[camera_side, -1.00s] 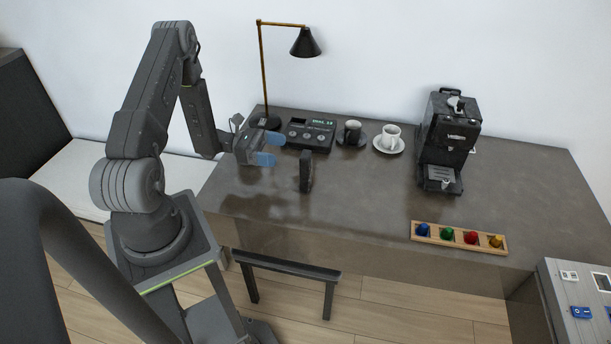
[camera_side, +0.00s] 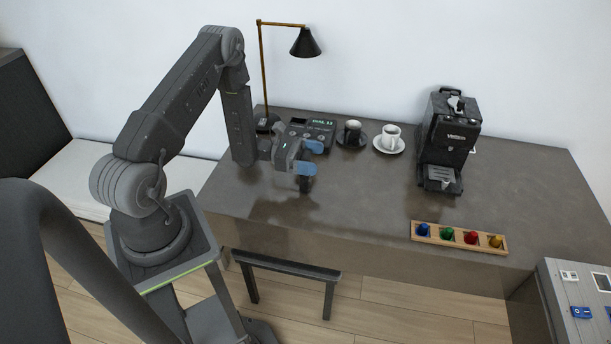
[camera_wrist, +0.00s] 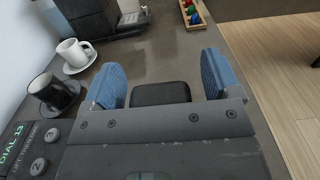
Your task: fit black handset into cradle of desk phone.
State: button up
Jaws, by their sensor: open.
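The black handset (camera_side: 305,187) stands upright on the desk, mostly hidden in the side view behind my gripper's near blue finger. In the wrist view the handset's dark end (camera_wrist: 160,93) lies between the two blue fingers, with a gap on each side. My gripper (camera_side: 310,157) is open around the handset, and its fingers also show in the wrist view (camera_wrist: 161,80). The desk phone (camera_side: 323,126), with a green "DIAL 13" display, sits behind my gripper and is partly covered by it. Its keys show at the left of the wrist view (camera_wrist: 38,165). Its cradle is hard to make out.
A black cup (camera_side: 352,131) and a white cup (camera_side: 391,133) on saucers stand right of the phone. A lamp (camera_side: 305,42) rises behind my arm. A coffee machine (camera_side: 450,140) and a wooden capsule tray (camera_side: 460,247) are farther right. The middle of the desk is clear.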

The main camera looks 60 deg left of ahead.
jog(key=c, duration=1.5)
jog(key=shift+r, duration=0.1)
